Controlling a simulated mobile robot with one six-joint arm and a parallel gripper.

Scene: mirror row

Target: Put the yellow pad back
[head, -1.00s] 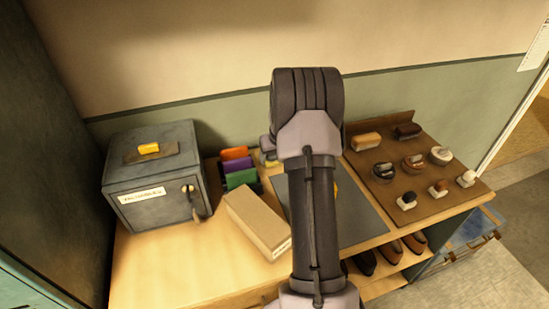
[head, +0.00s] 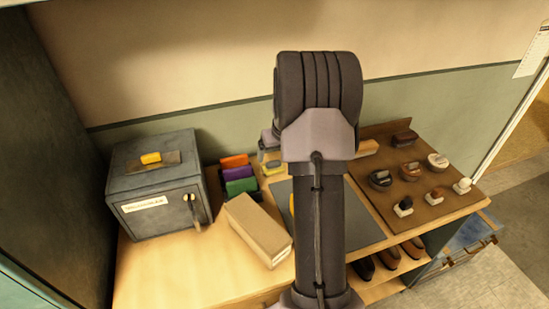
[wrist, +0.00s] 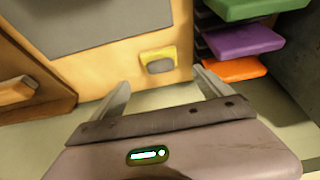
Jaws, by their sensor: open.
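My gripper (wrist: 161,82) is open and empty. In the wrist view its fingers point at a small yellow block with a grey face (wrist: 158,60), which lies on the wooden worktop just beyond the fingertips. The head view shows this block (head: 273,168) beside the orange pad (head: 234,161), purple pad (head: 238,173) and green pad (head: 242,186), which stand in a row. Another yellow block (head: 151,158) lies on the grey safe (head: 152,188). A yellow sliver (head: 291,203) shows at my arm's edge, mostly hidden. I cannot tell which is the yellow pad.
A tan box (head: 258,230) lies in front of the pads. A dark mat (head: 358,225) is partly behind my arm. A brown board (head: 437,210) with several brushes and knobbed pieces stands at the right. Shoes (head: 388,257) sit on the shelf below. The front left worktop is clear.

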